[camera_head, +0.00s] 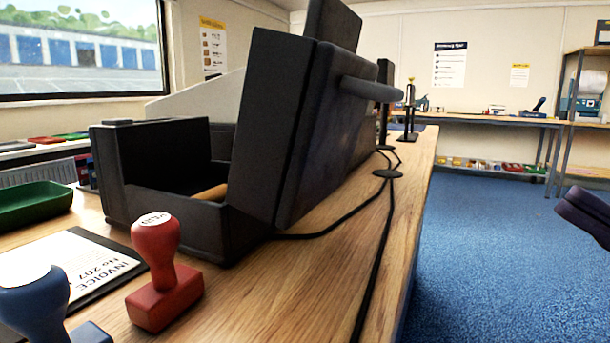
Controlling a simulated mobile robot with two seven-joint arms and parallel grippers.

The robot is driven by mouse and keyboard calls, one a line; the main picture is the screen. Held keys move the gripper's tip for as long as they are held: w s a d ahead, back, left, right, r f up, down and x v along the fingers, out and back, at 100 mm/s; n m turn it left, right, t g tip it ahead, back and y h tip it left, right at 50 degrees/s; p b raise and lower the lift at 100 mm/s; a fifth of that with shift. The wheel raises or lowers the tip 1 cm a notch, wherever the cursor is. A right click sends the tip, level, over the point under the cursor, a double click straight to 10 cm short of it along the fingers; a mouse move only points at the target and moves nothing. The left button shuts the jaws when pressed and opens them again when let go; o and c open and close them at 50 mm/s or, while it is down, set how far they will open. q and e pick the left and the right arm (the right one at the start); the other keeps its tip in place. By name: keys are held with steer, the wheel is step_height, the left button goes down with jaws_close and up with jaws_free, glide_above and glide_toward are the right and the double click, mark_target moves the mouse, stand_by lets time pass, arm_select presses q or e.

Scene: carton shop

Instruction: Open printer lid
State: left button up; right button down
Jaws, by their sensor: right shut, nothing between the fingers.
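The black printer (170,225) sits on the wooden counter at the left of the head view. Its lid (272,120) stands raised, roughly upright, at the right side of the body, so the inside is exposed. A brownish roll (210,193) partly shows inside. A dark rounded bar (372,89) sticks out to the right near the lid's upper part. My right gripper (580,212) is at the right edge of the view, over the blue floor, shut, empty and well apart from the printer. My left gripper is out of view.
A red stamp (160,270) and a blue stamp (36,300) stand in front of the printer beside an invoice (75,268). A green tray (35,203) is at far left. Black cables (375,250) run along the counter (325,290). The blue floor (490,270) is clear at right.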

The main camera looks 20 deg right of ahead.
steer(key=p, duration=0.1)
glide_toward(361, 65)
steer(key=w+a, duration=0.1)
steer(key=w, duration=0.1)
steer(key=shift+w+a+r, duration=0.1)
steer(key=shift+w+a, duration=0.25)
steer(key=shift+a, duration=0.05)
steer(key=shift+r, duration=0.1)
steer(key=r+p, duration=0.1)
steer(key=p, duration=0.2)
steer(key=w+r+g+p, duration=0.1)
steer(key=p, duration=0.2)
steer(key=a+r+g+h+p, duration=0.1)
steer(key=p, duration=0.2)
steer(key=shift+w+a+r, duration=0.15)
steer(key=shift+w, duration=0.15)
